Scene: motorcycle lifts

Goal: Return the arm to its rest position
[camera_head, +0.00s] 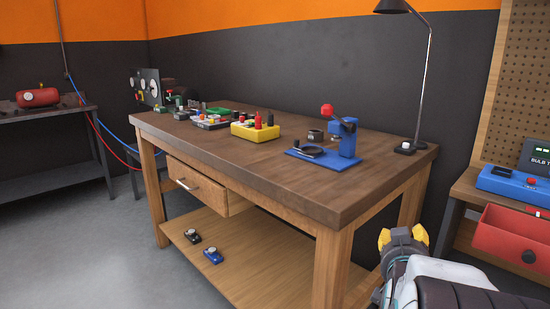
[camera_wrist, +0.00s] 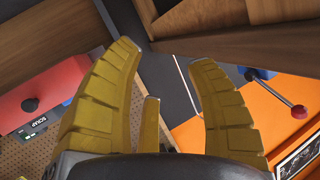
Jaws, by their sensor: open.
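My gripper (camera_head: 404,238) with yellow fingers shows at the lower right in the head view, in front of the right end of the wooden workbench (camera_head: 190,137). My white and dark arm reaches in from the bottom right corner of the head view. The gripper is apart from the things on the bench top.
A blue press with a red knob (camera_head: 346,138), a yellow tray (camera_head: 256,131) and a lamp (camera_head: 420,90) stand on the bench. A red open drawer (camera_head: 510,238) juts out at the right. Grey floor (camera_head: 110,250) is clear at the left.

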